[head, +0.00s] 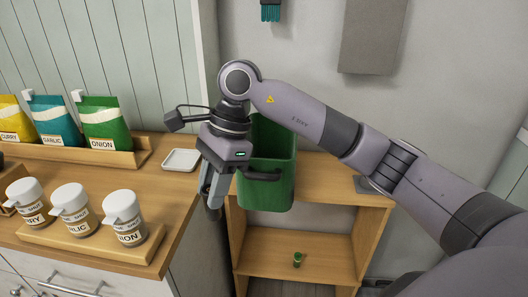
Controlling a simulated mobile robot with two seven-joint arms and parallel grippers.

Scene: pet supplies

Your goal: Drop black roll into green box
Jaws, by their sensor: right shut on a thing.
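The green box (268,190) is a tall open bin with a dark handle on its front. It stands on the top of a wooden shelf unit. My right gripper (212,198) points down in front of the box's left side, outside its opening in the picture. It is shut on a small dark thing, which looks like the black roll (213,214), at its fingertips. The fingers hide most of the roll. My left gripper is not in view.
A counter at the left holds a small white tray (181,160), a rack with several seasoning pouches (101,124), and white jars (123,217) on a wooden stand. A small green item (297,259) stands on the lower shelf (330,255).

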